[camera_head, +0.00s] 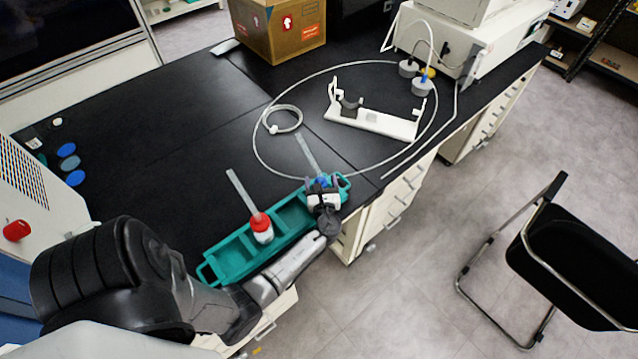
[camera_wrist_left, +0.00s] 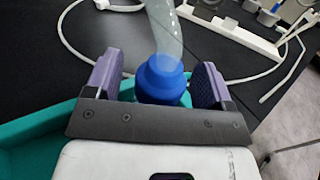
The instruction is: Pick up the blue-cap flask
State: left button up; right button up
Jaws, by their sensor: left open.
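The blue-cap flask (camera_wrist_left: 163,78) stands in the far right end of the teal rack (camera_head: 232,262); a clear tube rises from its cap. In the head view only a bit of its blue cap shows (camera_head: 322,182), as my left gripper covers the rest. My left gripper (camera_wrist_left: 157,88) is open, with one purple-grey finger on each side of the blue cap. The cap sits between the fingers with a visible gap on the left; contact on the right is hard to tell. The flask body is hidden. A red-cap flask (camera_head: 262,228) stands in the rack's middle. My right gripper is not in view.
A white stand (camera_head: 375,119) and a looped white hose (camera_head: 256,150) lie behind the rack. A cardboard box (camera_head: 277,30) and a white machine (camera_head: 465,45) stand at the back. Blue caps (camera_head: 75,178) lie at the left. The black bench (camera_head: 150,130) is clear left of centre.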

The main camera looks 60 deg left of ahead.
pick_arm(q)
jog(key=c, duration=1.3)
jog(key=shift+c, duration=0.3)
jog(key=shift+r, duration=0.1)
